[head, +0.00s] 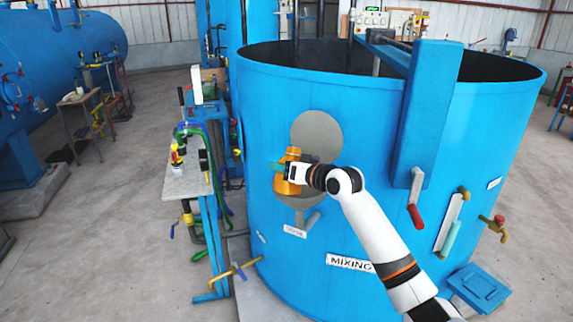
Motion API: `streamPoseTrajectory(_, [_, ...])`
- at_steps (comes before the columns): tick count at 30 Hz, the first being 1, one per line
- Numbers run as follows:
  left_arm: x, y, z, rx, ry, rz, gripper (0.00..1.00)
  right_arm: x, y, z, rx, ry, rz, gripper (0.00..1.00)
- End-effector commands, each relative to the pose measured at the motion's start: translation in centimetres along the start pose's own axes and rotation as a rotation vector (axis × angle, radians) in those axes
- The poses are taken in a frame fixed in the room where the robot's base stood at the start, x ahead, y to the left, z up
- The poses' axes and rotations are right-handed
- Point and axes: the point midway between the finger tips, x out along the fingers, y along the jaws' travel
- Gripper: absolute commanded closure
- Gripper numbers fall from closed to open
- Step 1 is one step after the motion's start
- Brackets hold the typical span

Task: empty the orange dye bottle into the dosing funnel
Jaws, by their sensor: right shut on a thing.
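The orange dye bottle (289,187) is in my right gripper (284,170), in front of the big blue tank's left side. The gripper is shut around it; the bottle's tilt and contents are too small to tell. Behind and below the bottle is a grey rounded part, apparently the dosing funnel (318,199), mostly hidden by the bottle and gripper. A round grey plate (316,136) stands upright just above it, against the tank. I cannot tell whether the bottle touches the funnel. My left gripper is out of view.
The open-topped blue mixing tank (350,240) fills the middle. A red-handled lever (415,214) and a red-knobbed tap (497,223) stick out at right. A narrow table (187,182) with valves and hoses stands left of the tank.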

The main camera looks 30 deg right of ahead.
Motion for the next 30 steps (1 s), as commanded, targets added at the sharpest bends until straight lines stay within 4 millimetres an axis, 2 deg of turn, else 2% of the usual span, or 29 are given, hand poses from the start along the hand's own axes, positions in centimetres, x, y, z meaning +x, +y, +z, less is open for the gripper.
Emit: streamPoseTrajectory(30, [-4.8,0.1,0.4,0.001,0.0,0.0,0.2,-0.4,0.7,-0.1,0.175,0.099,0.001,0.78])
